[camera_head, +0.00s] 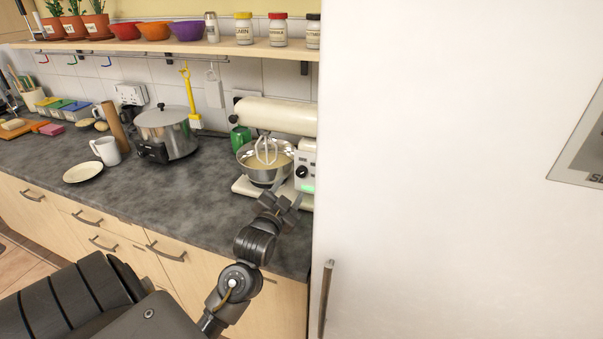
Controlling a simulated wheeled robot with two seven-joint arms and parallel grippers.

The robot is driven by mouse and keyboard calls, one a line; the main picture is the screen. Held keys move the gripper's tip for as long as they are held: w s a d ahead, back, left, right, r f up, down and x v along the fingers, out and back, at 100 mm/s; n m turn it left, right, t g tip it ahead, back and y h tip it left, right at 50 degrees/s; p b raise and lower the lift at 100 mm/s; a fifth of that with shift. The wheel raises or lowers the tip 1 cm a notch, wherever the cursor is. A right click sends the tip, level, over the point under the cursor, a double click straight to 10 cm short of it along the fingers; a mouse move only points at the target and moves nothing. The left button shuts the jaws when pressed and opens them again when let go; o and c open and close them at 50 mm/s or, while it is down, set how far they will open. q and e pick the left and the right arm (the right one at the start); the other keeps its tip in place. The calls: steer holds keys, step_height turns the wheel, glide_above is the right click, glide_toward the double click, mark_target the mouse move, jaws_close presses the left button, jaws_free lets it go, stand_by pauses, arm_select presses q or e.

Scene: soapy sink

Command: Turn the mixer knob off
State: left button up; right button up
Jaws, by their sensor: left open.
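The cream stand mixer (277,115) stands at the right end of the dark counter, close to the white cabinet side. Its steel bowl (262,174) holds a pale mix, with the whisk lowered into it. The black mixer knob (302,172) is on the front of the mixer's base, above a lit green panel (307,188). My left gripper (284,197) is open just in front of the mixer, below and left of the knob. I see nothing between its fingers, and it looks apart from the knob. My right gripper is not in view.
A tall white panel (430,170) bounds the right side. A shelf (180,46) runs above. The counter's front middle is clear.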

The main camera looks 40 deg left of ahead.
mark_target(301, 173)
arm_select(q)
steer(key=p+x, duration=0.1)
steer(key=x, duration=0.6)
steer(key=shift+w+a+p, duration=0.15)
steer(key=shift+w+p, duration=0.2)
steer(key=shift+w, duration=0.05)
steer(key=shift+w+a+f, duration=0.1)
steer(key=shift+w+a, duration=0.05)
steer(key=shift+w, duration=0.5)
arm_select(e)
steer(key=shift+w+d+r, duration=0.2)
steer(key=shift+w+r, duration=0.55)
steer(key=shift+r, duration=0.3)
arm_select(q)
steer(key=shift+c, duration=0.4)
steer(key=c, duration=0.9)
